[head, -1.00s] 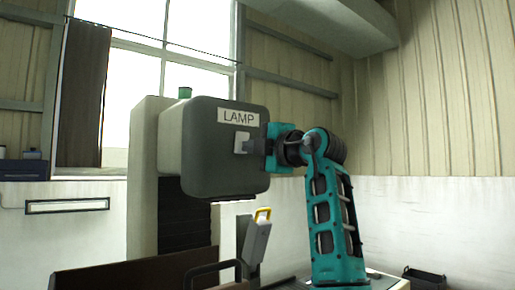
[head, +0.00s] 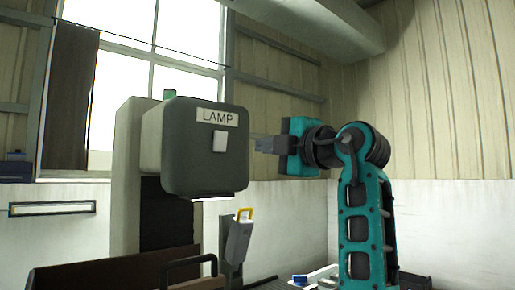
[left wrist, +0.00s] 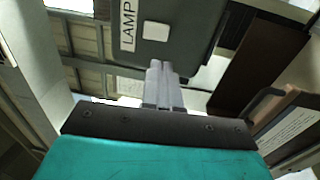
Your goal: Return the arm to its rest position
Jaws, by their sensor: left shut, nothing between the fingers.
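The dark grey lamp housing (head: 180,165) has a white LAMP label (head: 217,117) and a pale square switch (head: 219,141) on its front. My teal left arm stands at the right in the head view. Its left gripper (head: 258,145) points left toward the switch, with a clear gap between them. The gripper is shut and empty. In the left wrist view the closed fingers (left wrist: 159,70) point up toward the switch (left wrist: 155,30) and the lamp housing (left wrist: 185,40), apart from both. My right gripper is not in view.
Below the housing is a grey handset-like piece with a yellow handle (head: 240,236). A brown panel with a black handle (head: 188,268) is at the lower left. A large window (head: 150,65) is behind. The space between gripper and housing is free.

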